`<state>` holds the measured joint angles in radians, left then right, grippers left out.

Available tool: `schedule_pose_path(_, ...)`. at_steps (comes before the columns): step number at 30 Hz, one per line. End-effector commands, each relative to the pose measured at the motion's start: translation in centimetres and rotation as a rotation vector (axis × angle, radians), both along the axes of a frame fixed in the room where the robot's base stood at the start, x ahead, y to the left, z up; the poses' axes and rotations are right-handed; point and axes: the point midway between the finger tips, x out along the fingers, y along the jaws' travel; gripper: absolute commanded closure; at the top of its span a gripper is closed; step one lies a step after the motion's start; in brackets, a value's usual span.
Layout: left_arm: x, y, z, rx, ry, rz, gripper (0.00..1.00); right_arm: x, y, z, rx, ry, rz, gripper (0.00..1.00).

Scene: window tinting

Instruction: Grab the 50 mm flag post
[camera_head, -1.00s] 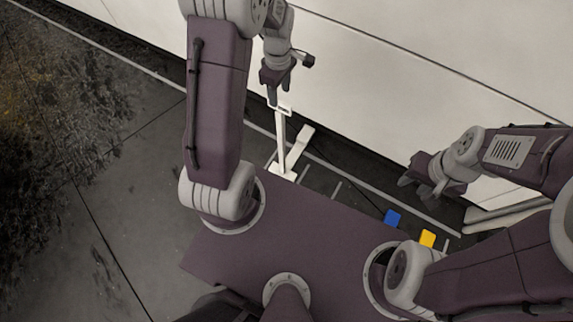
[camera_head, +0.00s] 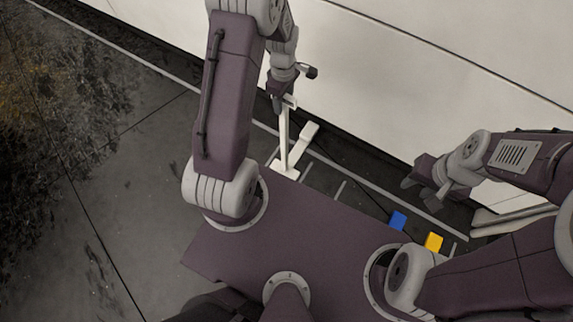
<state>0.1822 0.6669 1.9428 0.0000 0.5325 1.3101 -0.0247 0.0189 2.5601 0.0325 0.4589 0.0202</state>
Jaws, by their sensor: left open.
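A white post (camera_head: 284,140), which looks like the flag post, stands upright on a flat white foot on the dark floor, near the light wall. My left gripper (camera_head: 278,106) is at the top of the post, its fingers pointing down, and hides part of the post's upper end. Its jaws are open, and I cannot tell whether they touch the post. My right gripper (camera_head: 422,194) hangs empty at the right, well away from the post, with its fingers apart.
A blue piece (camera_head: 398,220) and a yellow piece (camera_head: 433,242) lie on the floor at the right. Pale marking lines cross the floor. The light wall (camera_head: 400,80) rises close behind the post.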

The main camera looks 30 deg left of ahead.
Motion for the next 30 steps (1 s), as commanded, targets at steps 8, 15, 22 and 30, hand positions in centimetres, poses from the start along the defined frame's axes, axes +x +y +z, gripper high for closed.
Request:
schedule_pose_path(8,0.00,0.00,-0.94,0.000,-0.001,0.000,0.56,0.01,0.00,-0.34,0.000,0.000,0.000,0.64)
schedule_pose_path(15,0.00,0.01,-0.93,0.000,-0.001,0.000,1.00,0.01,0.01,-0.34,0.000,0.000,0.000,0.64)
schedule_pose_path(22,-0.01,0.01,-0.94,0.000,0.000,0.000,1.00,0.01,0.00,-0.34,0.000,0.000,0.000,0.64)
schedule_pose_path(30,-0.02,0.01,-0.95,0.000,0.000,0.000,1.00,0.01,0.00,-0.35,0.000,0.000,0.000,0.64)
